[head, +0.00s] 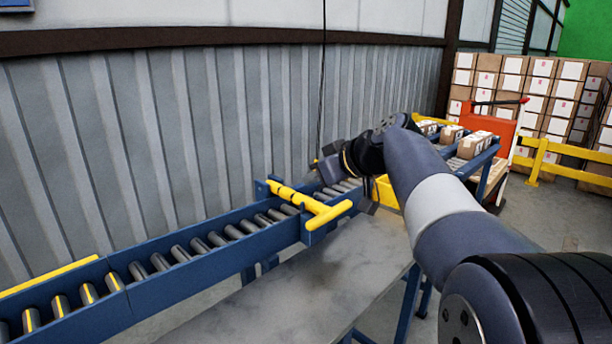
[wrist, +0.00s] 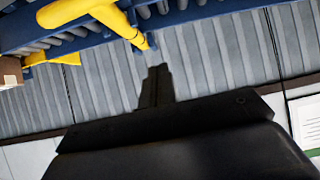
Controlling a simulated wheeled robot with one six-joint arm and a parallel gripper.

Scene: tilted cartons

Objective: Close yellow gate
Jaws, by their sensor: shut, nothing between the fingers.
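The yellow gate (head: 300,200) is a bar with a crosspiece at its near end, lying across the blue roller conveyor (head: 230,238). It also shows at the top of the wrist view (wrist: 110,18), close by. My gripper (head: 318,165) is beyond the gate and a little to its right, near the corrugated wall, apart from the gate. In the wrist view my gripper (wrist: 155,82) is a dark shape with its fingers together and nothing between them. My arm hides part of the conveyor behind the gate.
A grey metal table (head: 290,285) stands in front of the conveyor, its top clear. Cartons (head: 470,145) sit on the conveyor's far part at the right. A yellow bin (head: 386,192) is under it. The corrugated wall (head: 150,130) runs close behind the conveyor.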

